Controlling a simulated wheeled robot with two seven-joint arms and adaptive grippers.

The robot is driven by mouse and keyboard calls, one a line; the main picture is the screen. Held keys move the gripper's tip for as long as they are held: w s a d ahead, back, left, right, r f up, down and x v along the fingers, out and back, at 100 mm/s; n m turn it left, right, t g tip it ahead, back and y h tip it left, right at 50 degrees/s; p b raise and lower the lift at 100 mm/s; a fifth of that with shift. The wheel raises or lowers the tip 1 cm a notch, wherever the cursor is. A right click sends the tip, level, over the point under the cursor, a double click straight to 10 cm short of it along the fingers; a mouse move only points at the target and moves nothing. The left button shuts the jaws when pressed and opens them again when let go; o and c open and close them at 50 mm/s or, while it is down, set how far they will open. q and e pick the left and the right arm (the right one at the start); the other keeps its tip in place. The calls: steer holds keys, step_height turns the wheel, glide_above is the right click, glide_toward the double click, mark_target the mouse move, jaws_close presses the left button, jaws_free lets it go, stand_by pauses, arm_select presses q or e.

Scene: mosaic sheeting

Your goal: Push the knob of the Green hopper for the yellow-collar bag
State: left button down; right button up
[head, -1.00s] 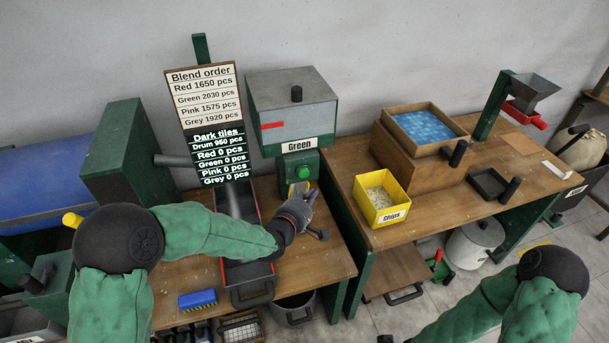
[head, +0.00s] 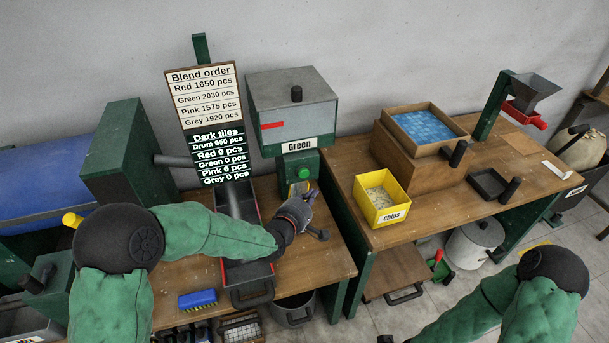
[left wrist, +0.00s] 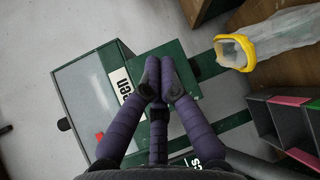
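The Green hopper (head: 293,112) is a grey-fronted box with a "Green" label. Its round green knob (head: 302,171) is on the green block below the label. My left gripper (head: 306,191) is just below and in front of the knob. In the left wrist view its purple-banded fingers (left wrist: 158,80) are drawn together with nothing seen between them. They cover the middle of the green block (left wrist: 163,68), so the knob and any contact are hidden there. The yellow-collar bag, clear with a yellow rim (left wrist: 235,52), is below the block.
A Blend order board (head: 207,120) stands left of the hopper. A yellow Chips bin (head: 380,197) and a wooden tray of blue water or tiles (head: 423,127) are on the right bench. A blue brush-like block (head: 197,299) lies at the left bench's front.

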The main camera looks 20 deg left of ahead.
mark_target(304, 173)
stand_by(0.3)
arm_select(q)
steer(key=shift+s+d+n+t+h+b, duration=0.3)
steer(key=shift+s+n+t, duration=0.35)
steer(key=shift+n, duration=0.8)
steer(key=shift+s+d+n+t+h+b, duration=0.1)
steer(key=shift+s+d+n+t+b, duration=0.5)
steer(key=shift+n, duration=0.9)
steer(key=shift+s+d+n+t+h+b, duration=0.2)
steer(key=shift+s+n+t, duration=0.15)
steer(key=shift+n+t, duration=0.8)
steer(key=shift+a+n+g, duration=0.1)
steer(key=shift+n+g, duration=0.2)
steer(key=w+a+b, duration=0.1)
steer(key=w+a, duration=0.4)
steer(key=w, duration=0.2)
steer(key=shift+w, duration=0.2)
steer(key=shift+w+f, duration=0.1)
steer(key=shift+w+a+b, duration=0.15)
steer(key=shift+w+b, duration=0.05)
steer(key=shift+b, duration=0.15)
